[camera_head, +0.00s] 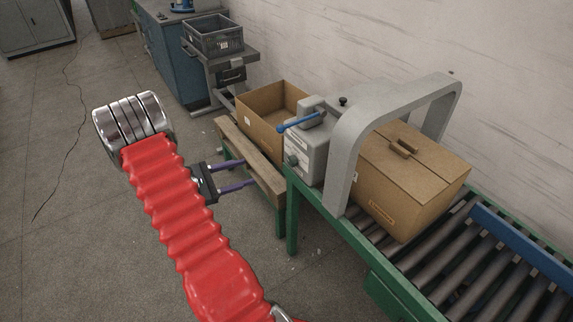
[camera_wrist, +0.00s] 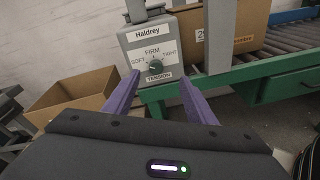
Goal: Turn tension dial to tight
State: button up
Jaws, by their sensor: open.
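The tension dial (camera_wrist: 154,66) is a small dark green round knob on the front of a grey box labelled "Haldrey" (camera_wrist: 150,45). SOFT is printed on its left, FIRM above, TIGHT on its right and TENSION below. Its pointer is too small to read surely. In the head view the grey box (camera_head: 308,160) stands at the conveyor's end; its dial face is not clear there. My gripper (camera_head: 249,174) is open and empty, its purple fingers pointing toward the box. In the wrist view the gripper's fingers (camera_wrist: 160,78) flank the dial's line of sight, apart from it.
A grey arch (camera_head: 352,128) stands over the green roller conveyor (camera_head: 440,262) beside the box. A closed carton (camera_head: 405,185) sits under the arch. A blue-handled lever (camera_head: 297,123) sticks out from the box top. An open carton (camera_head: 255,128) and wooden bench (camera_head: 248,155) are close by.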

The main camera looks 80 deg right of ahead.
jog(key=n+h, duration=0.2)
send_near(290, 162)
jog(key=v, duration=0.5)
jog(key=shift+w+d+f, duration=0.15)
jog(key=shift+f, duration=0.1)
jog(key=x, duration=1.3)
jog(key=shift+s+d+r, duration=0.1)
jog(key=shift+s+d, duration=0.1)
jog(key=shift+s, duration=0.15)
jog(key=shift+c, duration=0.6)
jog(key=c, duration=0.9)
